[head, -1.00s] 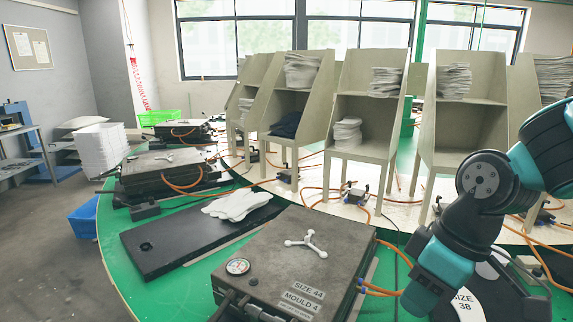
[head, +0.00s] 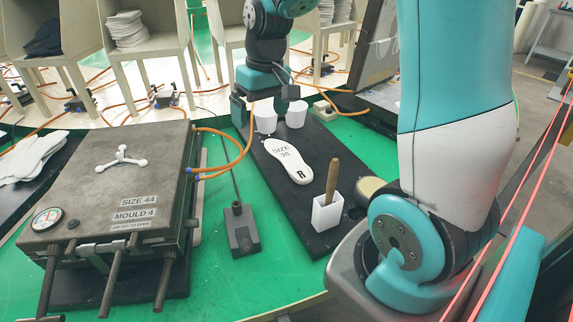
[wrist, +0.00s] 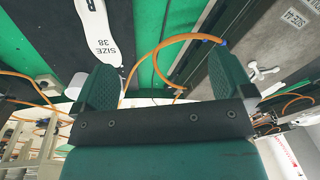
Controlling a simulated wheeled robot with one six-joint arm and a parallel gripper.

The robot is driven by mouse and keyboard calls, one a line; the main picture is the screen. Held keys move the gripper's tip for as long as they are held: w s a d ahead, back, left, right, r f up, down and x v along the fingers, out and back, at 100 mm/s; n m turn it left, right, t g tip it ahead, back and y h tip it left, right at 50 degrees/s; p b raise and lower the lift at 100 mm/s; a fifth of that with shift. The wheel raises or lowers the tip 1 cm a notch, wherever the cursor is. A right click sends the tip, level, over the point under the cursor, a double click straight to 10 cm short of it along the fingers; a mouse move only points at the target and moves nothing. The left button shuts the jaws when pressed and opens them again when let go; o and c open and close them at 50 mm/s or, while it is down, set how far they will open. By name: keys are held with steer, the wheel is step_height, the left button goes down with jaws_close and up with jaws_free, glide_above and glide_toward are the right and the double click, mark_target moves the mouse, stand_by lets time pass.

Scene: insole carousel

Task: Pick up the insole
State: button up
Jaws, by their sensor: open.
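The white insole (head: 277,160), marked "SIZE 38" and "R", lies flat on a black board (head: 312,240) on the green table. It also shows in the wrist view (wrist: 98,32), at the top left, partly cut off by the frame edge. My gripper (head: 262,104) is open and empty, beyond the insole's far end in the head view. In the wrist view its two teal fingers (wrist: 165,78) are spread wide, with nothing between them. The insole is apart from both fingers.
A white holder (head: 327,212) with a wooden handle and a round tin (head: 371,186) sit near the insole. A mould press (head: 110,180) stands left, with orange hoses (head: 240,155) between. Shelved stands (head: 140,30) line the back.

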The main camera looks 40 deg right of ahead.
steer(key=w+d+f+m+h, duration=0.15)
steer(key=d+f+m, duration=0.4)
steer(key=d, duration=0.95)
steer(key=n, duration=0.2)
glide_above(299, 171)
steer(key=shift+g, duration=0.4)
steer(key=f, duration=1.2)
steer(key=shift+w+d+f, duration=0.1)
steer(key=shift+d+f, duration=0.25)
steer(key=shift+d, duration=0.05)
steer(key=shift+a+f, duration=0.2)
steer(key=shift+f, duration=1.3)
steer(key=shift+a+f, duration=0.2)
steer(key=shift+f, duration=1.3)
steer(key=c, duration=1)
steer(key=shift+r, duration=0.15)
